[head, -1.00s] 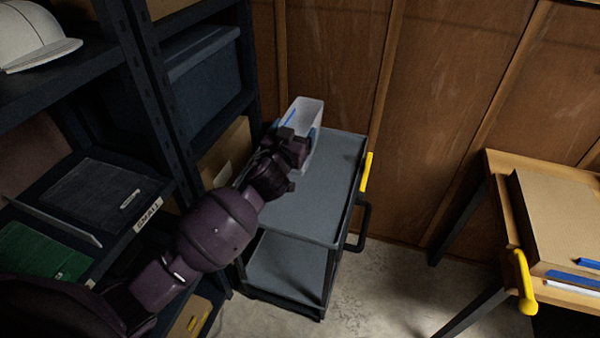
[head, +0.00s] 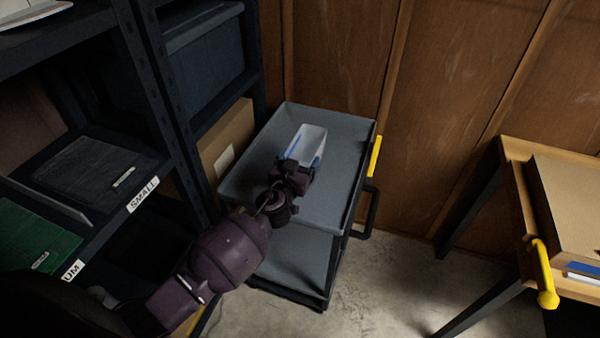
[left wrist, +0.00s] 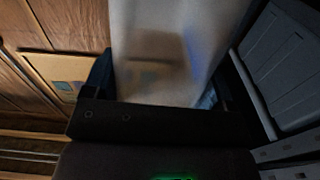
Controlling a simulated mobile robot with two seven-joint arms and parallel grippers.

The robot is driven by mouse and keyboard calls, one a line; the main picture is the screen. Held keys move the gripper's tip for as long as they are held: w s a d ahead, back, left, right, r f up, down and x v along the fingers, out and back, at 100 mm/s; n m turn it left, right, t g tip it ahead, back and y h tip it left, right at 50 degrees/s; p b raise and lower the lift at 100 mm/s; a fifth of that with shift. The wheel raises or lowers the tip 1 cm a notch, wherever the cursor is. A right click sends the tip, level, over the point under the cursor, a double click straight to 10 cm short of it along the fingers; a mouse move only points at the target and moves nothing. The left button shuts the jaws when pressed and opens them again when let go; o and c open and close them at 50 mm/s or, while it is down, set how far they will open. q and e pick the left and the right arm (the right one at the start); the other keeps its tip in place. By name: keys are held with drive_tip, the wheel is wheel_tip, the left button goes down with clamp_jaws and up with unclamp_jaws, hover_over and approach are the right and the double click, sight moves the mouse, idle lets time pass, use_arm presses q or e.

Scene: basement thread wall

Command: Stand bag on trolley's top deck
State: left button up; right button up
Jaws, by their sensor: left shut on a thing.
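The bag (head: 312,139) is pale and whitish with a blue mark on its side, and it looks open at the top. It is roughly upright over the middle of the trolley's grey top deck (head: 338,190); whether its base touches the deck is hidden. My left gripper (head: 296,174) is shut on the bag's near side. In the left wrist view the bag (left wrist: 165,40) fills the middle between the dark fingers (left wrist: 160,98). My right gripper is not in view.
Dark shelving (head: 160,110) with bins and a cardboard box (head: 228,140) stands close along the trolley's left. A wooden bench (head: 515,150) is at the right. The deck around the bag looks clear.

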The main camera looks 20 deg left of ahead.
use_arm(q)
wheel_tip(320, 180, down, 4)
drive_tip(key=shift+r+b, duration=0.1)
drive_tip(key=shift+b, duration=0.65)
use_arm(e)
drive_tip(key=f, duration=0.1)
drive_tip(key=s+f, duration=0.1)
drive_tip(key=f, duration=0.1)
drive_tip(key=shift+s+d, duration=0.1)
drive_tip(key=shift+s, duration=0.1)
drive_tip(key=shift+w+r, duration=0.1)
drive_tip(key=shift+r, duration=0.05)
use_arm(q)
drive_tip(key=o, duration=1)
drive_tip(key=shift+o, duration=0.2)
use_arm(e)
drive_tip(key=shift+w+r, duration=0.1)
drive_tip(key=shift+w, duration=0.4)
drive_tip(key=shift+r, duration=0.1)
